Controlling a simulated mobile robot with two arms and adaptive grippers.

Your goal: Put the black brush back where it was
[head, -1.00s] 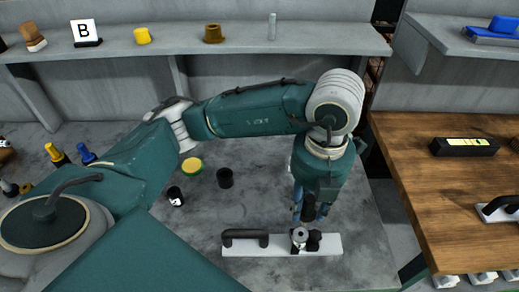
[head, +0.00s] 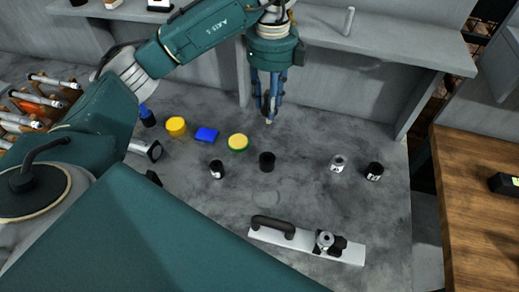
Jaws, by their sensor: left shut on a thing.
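My left gripper (head: 269,115) points down over the grey table (head: 210,200), near the front of the shelf. Its blue fingers are shut on a narrow dark thing, which I take to be the black brush (head: 268,121). The fingers hide most of it, and a small pale tip shows below them. I cannot tell exactly how high it is above the table. No empty spot is clearly marked as the brush's place. My right gripper is not in view.
A yellow-green disc (head: 238,142), a black cup (head: 267,161) and a labelled black pot (head: 217,170) stand near the gripper. A white bar with a black handle (head: 335,250) lies in front. The raised grey shelf (head: 400,45) runs behind. Bare table lies right of the gripper.

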